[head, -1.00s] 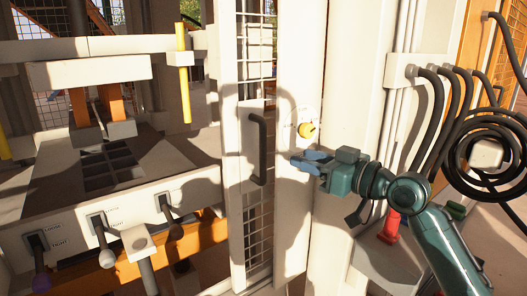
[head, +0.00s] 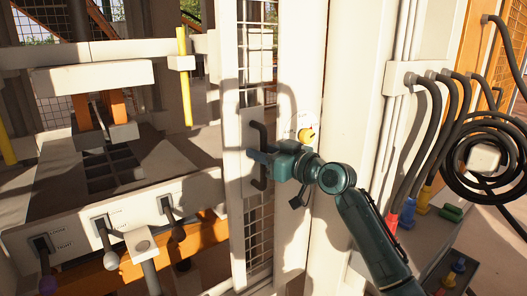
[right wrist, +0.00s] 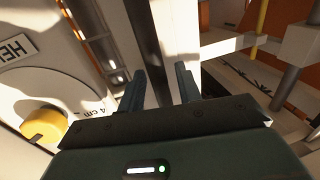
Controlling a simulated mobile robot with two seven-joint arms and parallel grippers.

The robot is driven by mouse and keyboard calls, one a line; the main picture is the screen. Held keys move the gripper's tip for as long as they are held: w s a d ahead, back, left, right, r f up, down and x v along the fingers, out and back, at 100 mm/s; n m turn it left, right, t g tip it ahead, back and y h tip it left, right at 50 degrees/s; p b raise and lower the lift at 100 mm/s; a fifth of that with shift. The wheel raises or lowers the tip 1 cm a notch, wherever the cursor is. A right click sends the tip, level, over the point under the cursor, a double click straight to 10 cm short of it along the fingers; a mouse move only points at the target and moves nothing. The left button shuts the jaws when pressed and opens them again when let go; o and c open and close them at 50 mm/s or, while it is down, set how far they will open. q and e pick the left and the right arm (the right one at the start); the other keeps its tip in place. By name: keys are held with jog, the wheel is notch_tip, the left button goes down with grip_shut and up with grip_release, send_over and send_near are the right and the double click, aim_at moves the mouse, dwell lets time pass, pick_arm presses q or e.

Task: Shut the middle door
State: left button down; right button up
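A tall white door (head: 231,205) with a wire-mesh window stands at the centre of the head view, seen at a steep angle. I take it for the middle door, and it looks open. Its dark vertical handle (head: 260,180) faces me. My right gripper (head: 255,156) is at the middle of the handle, coming from the right. In the right wrist view, the gripper (right wrist: 160,88) is open, and the dark handle bar (right wrist: 146,45) runs between its two fingers. I cannot tell whether a finger touches the bar. My left gripper is not in view.
A yellow knob (head: 307,134) on a dial sits on the white post right of the door. Left are a press with a white beam (head: 90,74), a yellow rod (head: 184,85) and several levers (head: 108,240). Dark hoses (head: 425,115) hang at the right.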

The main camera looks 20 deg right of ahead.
grip_shut()
jog(key=shift+a, duration=0.15)
dwell(0.4)
